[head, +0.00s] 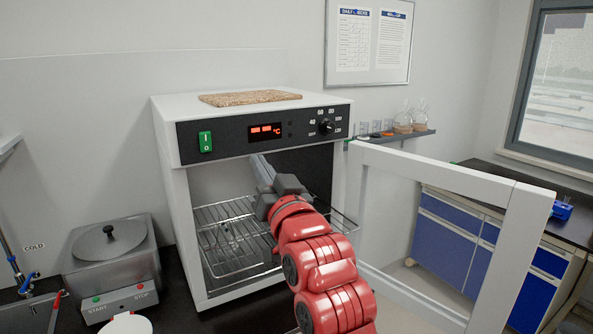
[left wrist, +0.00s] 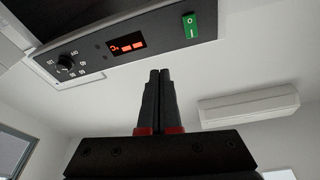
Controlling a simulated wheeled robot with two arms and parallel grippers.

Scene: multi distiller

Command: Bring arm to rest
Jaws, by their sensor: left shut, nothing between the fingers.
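My left arm, red, reaches up from the bottom of the head view to the front of the white oven (head: 170,140). My left gripper (head: 260,168) shows against the open oven front, its fingers just below the control panel. In the left wrist view the two dark fingers (left wrist: 160,85) are together with nothing between them. The oven's control panel (left wrist: 120,45) also shows there, upside down. I cannot tell whether the fingers are inside the chamber or just in front of it. My right gripper is not in view.
The oven door (head: 450,178) stands open to the right. Wire racks (head: 228,240) are in the chamber, partly hidden by my arm. A brown board (head: 250,98) lies on top. A lidded metal bath (head: 112,262) stands at left, a glassware shelf (head: 390,136) at right.

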